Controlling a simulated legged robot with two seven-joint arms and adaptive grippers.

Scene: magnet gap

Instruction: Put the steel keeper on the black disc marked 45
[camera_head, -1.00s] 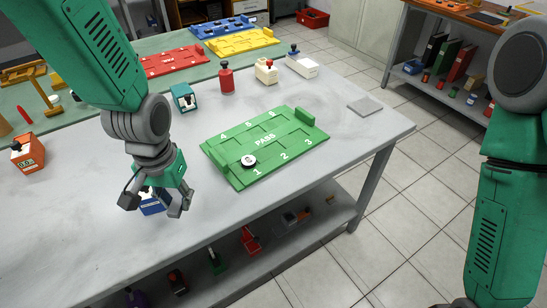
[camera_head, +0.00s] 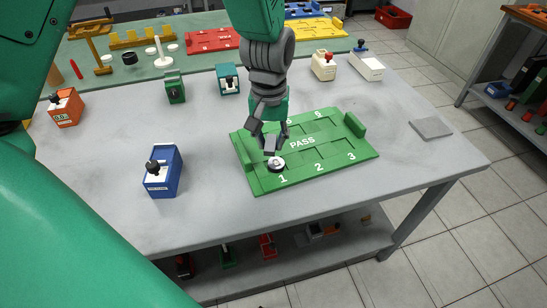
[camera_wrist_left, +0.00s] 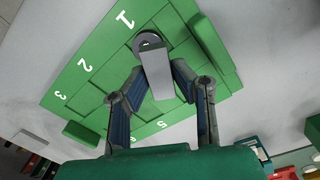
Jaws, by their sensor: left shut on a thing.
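My left gripper (camera_head: 266,140) is over the near-left part of the green board (camera_head: 340,163), close to its number 1. In the left wrist view, the gripper (camera_wrist_left: 158,76) is shut on a plain grey bar (camera_wrist_left: 162,75), which looks like the steel keeper. A small black disc (camera_head: 276,164) with a white face lies on the board by the 1. It also shows in the left wrist view (camera_wrist_left: 148,38), partly covered by the bar's far end. I cannot read its mark or tell whether bar and disc touch. My right gripper is out of view.
A blue box (camera_head: 163,176) with a black knob stands left of the board. Teal (camera_head: 228,79), green (camera_head: 175,88) and orange (camera_head: 66,108) devices stand behind. A flat grey plate (camera_head: 431,127) lies right, near the table edge. The table between blue box and board is clear.

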